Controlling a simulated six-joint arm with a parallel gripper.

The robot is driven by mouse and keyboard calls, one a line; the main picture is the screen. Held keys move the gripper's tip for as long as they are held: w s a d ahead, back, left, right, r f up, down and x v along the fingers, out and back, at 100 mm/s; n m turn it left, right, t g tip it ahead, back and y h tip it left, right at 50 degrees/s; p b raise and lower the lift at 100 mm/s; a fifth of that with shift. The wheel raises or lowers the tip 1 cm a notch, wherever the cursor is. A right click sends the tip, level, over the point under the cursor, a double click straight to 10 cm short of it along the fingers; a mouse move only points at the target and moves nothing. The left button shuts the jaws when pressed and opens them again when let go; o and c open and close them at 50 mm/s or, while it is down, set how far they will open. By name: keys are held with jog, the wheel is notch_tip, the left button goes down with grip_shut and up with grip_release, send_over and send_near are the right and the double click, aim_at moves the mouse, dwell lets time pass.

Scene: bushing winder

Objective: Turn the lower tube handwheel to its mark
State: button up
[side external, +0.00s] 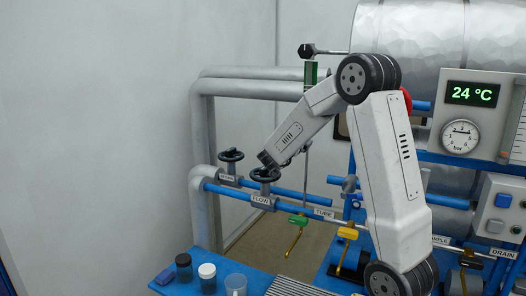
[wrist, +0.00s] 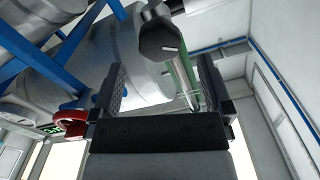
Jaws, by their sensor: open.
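My gripper (wrist: 160,78) is open and empty in the wrist view, its two dark fingers apart. A dark knob-like end (wrist: 160,40) and a green glass tube (wrist: 184,72) show beyond and between the fingers; I cannot tell whether they touch. No handwheel is clearly marked as the lower tube one. A red wheel (wrist: 70,122) shows at the left of the wrist view; only a red sliver (side external: 407,99) shows beside my arm. No mark is readable.
Two black handwheels (side external: 264,173) stand on the pipes labelled FLOW and RETURN, close to my forearm. Green and yellow valve levers (side external: 347,233) hang at the TUBE pipe. A gauge panel (side external: 478,115) is at right. Jars (side external: 207,272) stand on the blue bench. The left wall area is clear.

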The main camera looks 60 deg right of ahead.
jog(key=shift+a, duration=0.3)
jog(key=n, duration=0.6)
jog(key=shift+d, duration=0.15)
dwell(0.4)
jog(key=d, duration=0.7)
jog(key=shift+d, duration=0.4)
jog(key=c, duration=1.3)
jog(key=shift+o, duration=0.2)
